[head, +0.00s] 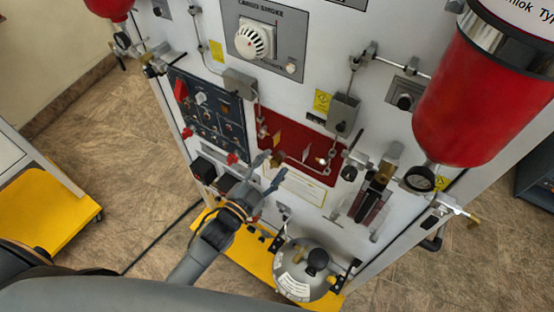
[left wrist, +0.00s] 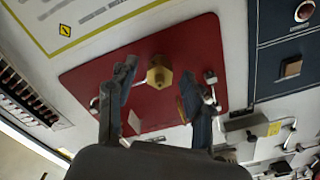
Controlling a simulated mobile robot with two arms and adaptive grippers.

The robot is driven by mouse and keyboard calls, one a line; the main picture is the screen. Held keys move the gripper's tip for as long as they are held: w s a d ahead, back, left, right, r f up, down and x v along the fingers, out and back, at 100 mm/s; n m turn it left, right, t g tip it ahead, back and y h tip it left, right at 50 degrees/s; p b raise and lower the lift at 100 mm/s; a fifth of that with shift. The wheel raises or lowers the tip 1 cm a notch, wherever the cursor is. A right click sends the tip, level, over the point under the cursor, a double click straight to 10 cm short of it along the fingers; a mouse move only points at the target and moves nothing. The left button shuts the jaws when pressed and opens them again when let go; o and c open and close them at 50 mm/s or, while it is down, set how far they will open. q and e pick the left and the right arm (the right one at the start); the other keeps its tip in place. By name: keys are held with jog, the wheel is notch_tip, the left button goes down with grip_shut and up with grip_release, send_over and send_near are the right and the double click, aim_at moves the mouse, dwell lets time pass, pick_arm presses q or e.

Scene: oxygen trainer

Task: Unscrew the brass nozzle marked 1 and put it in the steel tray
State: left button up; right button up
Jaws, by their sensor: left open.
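A brass nozzle (left wrist: 159,74) with a hexagonal outline sits on the red panel (left wrist: 195,48) in the left wrist view. A brass piece (head: 277,158) also shows on the red panel (head: 300,145) in the head view, close to my left fingertips. My left gripper (head: 272,166) is open and reaches toward this panel. In the left wrist view, the fingers of my left gripper (left wrist: 157,88) stand on either side of the nozzle, with gaps between them and it. No number is legible on the nozzle. I cannot make out a steel tray. My right gripper is not in view.
A dark switch panel (head: 209,115) lies left of the red panel. A grey round vessel (head: 304,270) stands on the yellow base below. A large red cylinder (head: 480,100) hangs at the right. Small fittings and pipes project from the white wall. Open floor lies at the left.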

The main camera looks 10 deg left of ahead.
pick_arm(q)
jog(key=shift+s+a+m+b, duration=0.15)
jog(key=shift+s+m, duration=0.4)
jog(key=shift+m, duration=0.6)
jog(key=shift+s+a+m+b, duration=0.1)
jog(key=shift+s+a+m, duration=0.15)
jog(key=shift+s+m, duration=0.65)
jog(key=shift+s+a+m+b, duration=0.1)
jog(key=shift+s+a+m, duration=0.15)
jog(key=shift+m, duration=1.2)
jog(key=m, duration=0.3)
jog(key=shift+b, duration=0.4)
jog(key=shift+m, duration=0.3)
